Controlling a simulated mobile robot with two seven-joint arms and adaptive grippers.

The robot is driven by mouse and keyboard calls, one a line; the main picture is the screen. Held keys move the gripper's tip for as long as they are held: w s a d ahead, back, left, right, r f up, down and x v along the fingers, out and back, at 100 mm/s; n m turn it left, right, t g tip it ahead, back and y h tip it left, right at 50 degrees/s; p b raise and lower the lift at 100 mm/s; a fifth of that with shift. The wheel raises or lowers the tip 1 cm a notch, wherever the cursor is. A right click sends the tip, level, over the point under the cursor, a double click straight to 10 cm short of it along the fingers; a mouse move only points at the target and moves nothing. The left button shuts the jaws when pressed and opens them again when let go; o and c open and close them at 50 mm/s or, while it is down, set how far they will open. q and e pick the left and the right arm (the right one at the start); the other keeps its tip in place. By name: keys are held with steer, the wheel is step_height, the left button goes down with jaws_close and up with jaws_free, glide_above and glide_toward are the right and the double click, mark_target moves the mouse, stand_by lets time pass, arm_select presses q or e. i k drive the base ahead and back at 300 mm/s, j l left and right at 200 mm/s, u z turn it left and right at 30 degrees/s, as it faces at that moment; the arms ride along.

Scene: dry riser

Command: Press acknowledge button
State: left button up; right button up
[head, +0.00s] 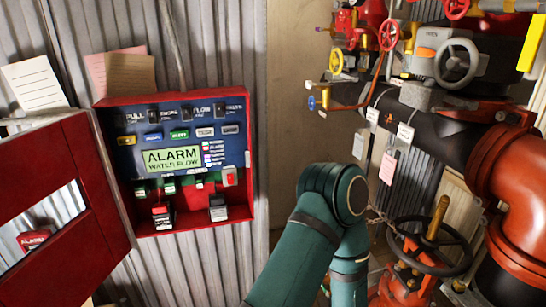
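The alarm panel (178,160) is a dark blue face inside an open red cabinet on the corrugated wall, left of centre in the head view. Its lit green screen (172,160) reads "ALARM WATER FLOW". Above the screen is a row of small coloured tabs, including a green one (179,134). Below it are small green-and-white parts, a red switch-like part (162,214) and a grey one (217,207). Labels are too small to tell which control is the acknowledge button. A teal arm of mine bends right of the panel; neither gripper is in view.
The red cabinet door (88,195) with a window stands open at left. Paper notes (130,76) hang above the cabinet. At right are orange-red pipes (513,190), a black-rimmed handwheel (449,247), smaller coloured valve wheels and hanging tags. Nothing blocks the panel face.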

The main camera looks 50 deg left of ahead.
mark_target(129, 139)
steer(key=u, duration=2.2)
